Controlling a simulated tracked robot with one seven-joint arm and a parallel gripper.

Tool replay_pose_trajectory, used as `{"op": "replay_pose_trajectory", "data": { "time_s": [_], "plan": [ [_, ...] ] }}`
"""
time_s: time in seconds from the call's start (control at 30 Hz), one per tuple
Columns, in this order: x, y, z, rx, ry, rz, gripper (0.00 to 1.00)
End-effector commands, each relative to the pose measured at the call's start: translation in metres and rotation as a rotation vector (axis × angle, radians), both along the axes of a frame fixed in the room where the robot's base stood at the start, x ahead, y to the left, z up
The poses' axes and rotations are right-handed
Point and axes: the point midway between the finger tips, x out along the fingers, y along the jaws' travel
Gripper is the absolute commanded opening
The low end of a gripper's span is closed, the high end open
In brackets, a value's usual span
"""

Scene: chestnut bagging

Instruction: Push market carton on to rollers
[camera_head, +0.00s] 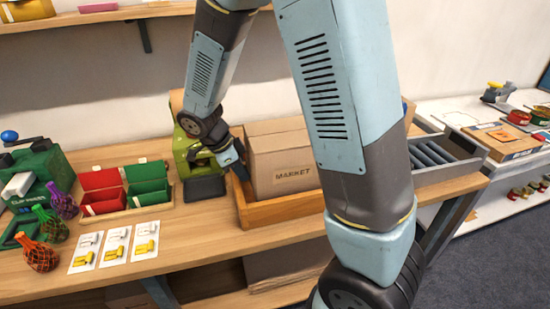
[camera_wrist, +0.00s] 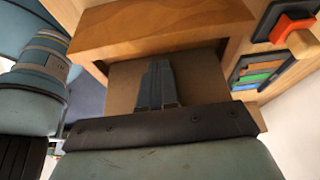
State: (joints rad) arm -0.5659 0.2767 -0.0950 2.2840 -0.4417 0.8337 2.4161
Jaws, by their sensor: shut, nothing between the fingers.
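The brown market carton (camera_head: 293,175), marked MARKET, stands upright inside a low wooden frame (camera_head: 282,210) on the bench. My arm hides its right part. My gripper (camera_head: 240,172) is shut and empty at the carton's left side, pointing down; I cannot tell whether it touches. In the wrist view my shut fingers (camera_wrist: 158,72) lie in front of a brown surface that looks like the carton (camera_wrist: 205,75), with a wooden rail (camera_wrist: 160,25) beyond. The rollers (camera_head: 430,155) lie in a grey-sided conveyor to the right, partly behind my arm.
A green machine (camera_head: 178,125) stands close left of my gripper. Farther left are red (camera_head: 102,190) and green (camera_head: 147,183) bins, cards (camera_head: 115,245), net bags (camera_head: 38,254) and a green press (camera_head: 40,165). A white counter (camera_head: 520,178) stands right of the rollers.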

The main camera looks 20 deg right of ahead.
Motion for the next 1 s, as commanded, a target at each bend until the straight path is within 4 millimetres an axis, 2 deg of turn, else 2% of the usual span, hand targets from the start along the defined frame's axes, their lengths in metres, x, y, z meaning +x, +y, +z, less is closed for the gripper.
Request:
{"op": "replay_pose_trajectory", "data": {
  "time_s": [1.0],
  "plan": [
    [-0.001, -0.050, 0.000, 0.000, -0.001, -0.002, 0.00]
  ]
}}
